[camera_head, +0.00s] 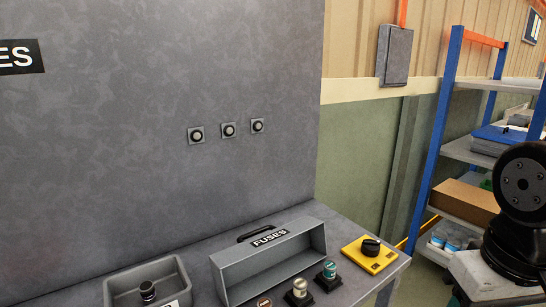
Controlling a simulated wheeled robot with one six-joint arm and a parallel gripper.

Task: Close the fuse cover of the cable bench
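The grey fuse cover (278,266) stands on the bench top at the lower middle. It looks open, with its hollow side towards me. A black-and-white FUSES label (269,238) and a dark handle (262,230) are at its upper edge. Several round-capped fuses, including a green one (329,271) and a silver one (299,289), show in front of it. The grey bench top (343,223) is cut off at the bottom of the picture. My gripper is not in view; only black links of my arm show at the right edge.
A grey tray (119,285) with a black knob stands left of the cover. A yellow switch box (370,254) is right of it. The tall grey panel (150,110) rises behind, with three round buttons (228,130). A blue-framed shelf (437,140) stands at the right.

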